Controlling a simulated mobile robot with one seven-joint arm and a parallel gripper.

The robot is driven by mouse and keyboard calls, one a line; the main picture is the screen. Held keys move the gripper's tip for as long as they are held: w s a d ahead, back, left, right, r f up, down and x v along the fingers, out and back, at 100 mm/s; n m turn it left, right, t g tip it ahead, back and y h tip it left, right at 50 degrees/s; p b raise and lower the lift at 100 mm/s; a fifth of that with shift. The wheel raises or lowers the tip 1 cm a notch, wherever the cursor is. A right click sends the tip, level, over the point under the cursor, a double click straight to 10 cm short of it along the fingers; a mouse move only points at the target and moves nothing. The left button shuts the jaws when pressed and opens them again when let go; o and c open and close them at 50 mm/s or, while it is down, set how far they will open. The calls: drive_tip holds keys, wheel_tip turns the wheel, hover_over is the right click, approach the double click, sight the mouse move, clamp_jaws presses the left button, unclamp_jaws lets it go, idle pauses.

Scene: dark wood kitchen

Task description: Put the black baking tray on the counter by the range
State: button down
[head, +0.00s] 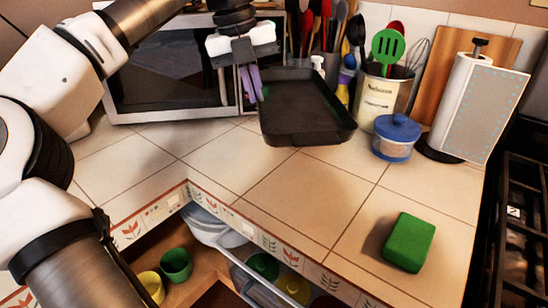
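The black baking tray (303,105) is in the upper middle of the head view, in front of the utensils and to the right of the microwave. My gripper (252,88) is at the tray's left rim, with its purple fingers pointing down and close together. It looks shut on that rim. The tray appears tilted, its near edge over the tiled counter (265,200); I cannot tell whether it touches the tiles. The range (517,230) with black grates is at the right edge.
A green block (409,242) lies on the counter near the range. A blue-lidded jar (396,138), a utensil crock (382,97) and a paper towel holder (465,105) stand at the back right. Bare tiles lie in the middle. An open drawer (235,265) is below.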

drive_tip(key=a+x, duration=0.1)
drive_tip(key=x, duration=0.3)
drive_tip(key=a+x, duration=0.1)
drive_tip(key=x, duration=0.4)
drive_tip(key=a+x, duration=0.1)
drive_tip(key=x, duration=0.4)
drive_tip(key=shift+s+d+f, duration=0.1)
drive_tip(key=shift+s+f, duration=0.1)
drive_tip(key=shift+f, duration=0.15)
drive_tip(key=shift+b, duration=0.3)
drive_tip(key=c, duration=2.1)
unclamp_jaws()
drive_tip(key=shift+f, duration=0.15)
drive_tip(key=o, duration=0.4)
drive_tip(key=v, duration=1.2)
